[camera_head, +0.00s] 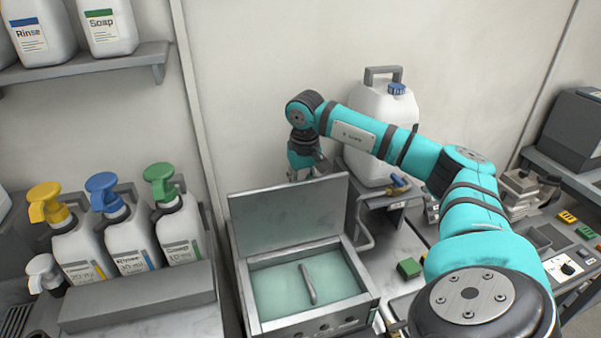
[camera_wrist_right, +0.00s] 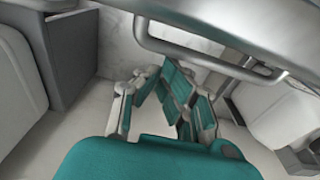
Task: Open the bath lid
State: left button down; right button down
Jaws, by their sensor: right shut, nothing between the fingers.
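The bath (camera_head: 305,285) is a grey metal box with pale green liquid and a small metal bar inside. Its lid (camera_head: 290,213) is a flat grey panel standing raised, nearly upright, along the bath's back edge. A bent metal bar (camera_head: 368,232) shows at the right of the bath; a similar bar (camera_wrist_right: 190,62) crosses the right wrist view. My right gripper (camera_head: 306,172) is behind the lid's top edge, shut and empty, its tips partly hidden by the lid. Its fingers also show in the wrist view (camera_wrist_right: 178,95). I cannot tell whether it touches the lid. My left gripper is not in view.
Pump bottles (camera_head: 120,235) stand in a grey rack (camera_head: 140,295) left of the bath. A white jug (camera_head: 378,125) stands behind my right arm. A green block (camera_head: 409,268) lies right of the bath, and a control panel (camera_head: 565,265) is farther right.

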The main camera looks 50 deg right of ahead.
notch_tip(320, 180, up, 12)
jog(key=shift+s+a, duration=0.25)
jog(key=shift+s, duration=0.15)
jog(key=shift+f, duration=0.2)
